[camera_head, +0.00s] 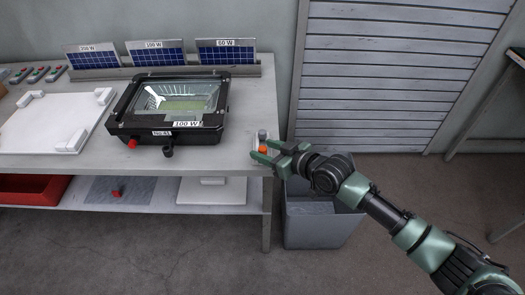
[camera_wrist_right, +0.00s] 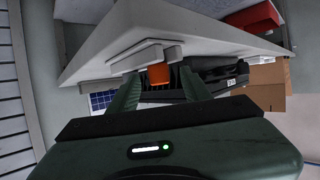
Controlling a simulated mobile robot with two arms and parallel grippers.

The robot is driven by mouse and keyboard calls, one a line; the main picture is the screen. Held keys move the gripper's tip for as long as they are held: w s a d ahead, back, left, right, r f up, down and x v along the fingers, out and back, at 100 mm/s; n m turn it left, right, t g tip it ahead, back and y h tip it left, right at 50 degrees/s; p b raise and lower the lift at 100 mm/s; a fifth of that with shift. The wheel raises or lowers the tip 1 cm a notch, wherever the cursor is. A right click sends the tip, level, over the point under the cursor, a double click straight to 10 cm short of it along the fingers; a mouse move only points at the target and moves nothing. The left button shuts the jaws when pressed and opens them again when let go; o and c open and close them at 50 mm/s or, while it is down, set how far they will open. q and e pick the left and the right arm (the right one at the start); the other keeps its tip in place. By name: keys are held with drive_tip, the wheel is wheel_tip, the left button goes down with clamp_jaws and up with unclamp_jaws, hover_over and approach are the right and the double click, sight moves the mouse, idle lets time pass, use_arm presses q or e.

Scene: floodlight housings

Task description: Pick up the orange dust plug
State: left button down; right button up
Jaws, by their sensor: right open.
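The orange dust plug (camera_head: 262,149) sits at the right end of the grey bench, on a small pale holder beside a grey plug (camera_head: 262,134). My right gripper (camera_head: 259,151) is open at the bench's right edge, with its fingertips close around the orange plug. In the right wrist view the orange plug (camera_wrist_right: 158,77) shows between the two fingers of the right gripper (camera_wrist_right: 158,84), with gaps at its sides. I cannot tell whether a finger touches it. My left gripper is not in view.
A black floodlight housing (camera_head: 128,122) stands on the bench (camera_head: 215,160), left of the plugs. A white board (camera_head: 50,125) lies further left, and solar panels (camera_head: 157,52) stand behind. A grey bin (camera_head: 318,225) is on the floor below my right arm.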

clamp_jaws()
